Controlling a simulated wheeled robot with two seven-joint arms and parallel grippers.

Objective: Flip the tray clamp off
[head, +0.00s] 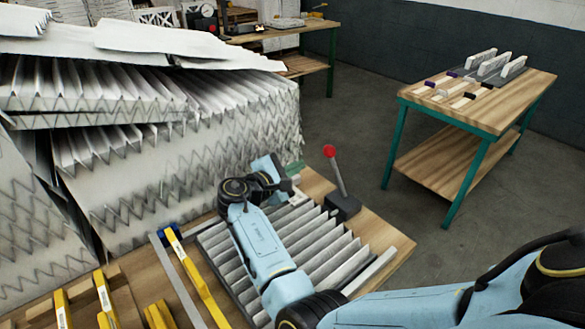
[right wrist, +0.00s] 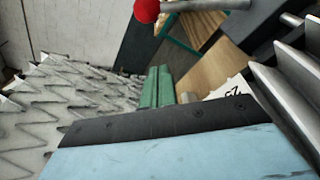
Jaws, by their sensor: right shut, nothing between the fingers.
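The tray clamp is a grey lever with a red knob (head: 330,151) on a dark base (head: 343,207) at the far right corner of the filter tray. The lever stands nearly upright, leaning slightly left. A grey pleated filter (head: 325,262) lies in the tray, partly hidden by my right arm. My right gripper (head: 294,168) is shut and empty, left of the lever and apart from it. In the right wrist view its green fingers (right wrist: 157,88) are together, and the red knob (right wrist: 146,10) shows at the top edge. My left gripper is out of view.
A tall stack of pleated filters (head: 180,190) stands close behind and left of my right gripper. Yellow-handled tools (head: 196,278) lie on the wooden bench at the front left. Another wooden table (head: 475,110) stands at the back right, across open floor.

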